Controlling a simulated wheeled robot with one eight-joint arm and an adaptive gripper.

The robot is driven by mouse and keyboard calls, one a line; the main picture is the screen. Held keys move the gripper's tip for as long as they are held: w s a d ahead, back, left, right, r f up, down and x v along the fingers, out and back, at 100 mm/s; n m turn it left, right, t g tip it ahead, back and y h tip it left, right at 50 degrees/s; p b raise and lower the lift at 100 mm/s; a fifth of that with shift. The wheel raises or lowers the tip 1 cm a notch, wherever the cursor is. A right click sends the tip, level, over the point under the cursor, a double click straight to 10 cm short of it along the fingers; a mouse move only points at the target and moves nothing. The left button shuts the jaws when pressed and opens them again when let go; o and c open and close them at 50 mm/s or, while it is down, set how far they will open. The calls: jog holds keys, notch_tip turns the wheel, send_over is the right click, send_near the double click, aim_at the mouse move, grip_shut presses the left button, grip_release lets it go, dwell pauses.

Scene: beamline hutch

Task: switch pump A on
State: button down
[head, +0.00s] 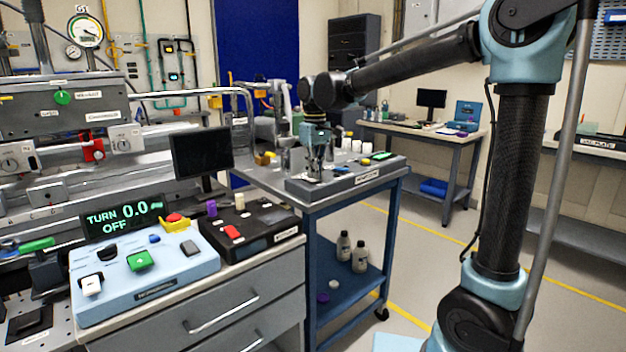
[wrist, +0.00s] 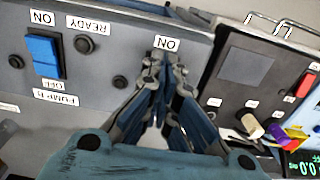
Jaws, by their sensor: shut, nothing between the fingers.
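My gripper (head: 317,172) is shut and empty, pointing down over a grey control box (head: 330,190) on the blue cart. In the wrist view its closed fingertips (wrist: 163,68) are at the box's panel, just below a white ON label (wrist: 167,44). They hide whatever control is under that label, and I cannot tell whether they touch it. A blue rocker switch (wrist: 43,56) sits to the left, between ON and OFF labels.
A light blue console (head: 150,285) with buttons and a black box (head: 250,240) stand on the drawer bench at left. A monitor (head: 202,152) stands behind them. Bottles (head: 343,246) are on the cart's lower shelf. Floor to the cart's right is clear.

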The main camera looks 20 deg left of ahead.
jog(key=shift+r, duration=3.4)
jog(key=s+d+f+m, duration=0.2)
jog(key=d+f, duration=0.1)
jog(key=d, duration=0.6)
jog(key=s+d+f+m+t, duration=0.1)
jog(key=d+f+m, duration=0.1)
jog(key=d, duration=0.7)
jog(key=s+d+f+m, duration=0.1)
jog(key=s+d+f, duration=0.15)
jog(key=d, duration=0.75)
jog(key=s+d+f+m, duration=0.3)
jog(key=s+d+f, duration=0.3)
jog(key=d+f, duration=0.1)
jog(key=s+d+f+m+t, duration=0.1)
jog(key=s+d+f+m, duration=0.2)
jog(key=s+d+f, duration=0.4)
notch_tip(320, 180, down, 4)
jog(key=shift+d+r, duration=0.25)
jog(key=shift+d, duration=0.05)
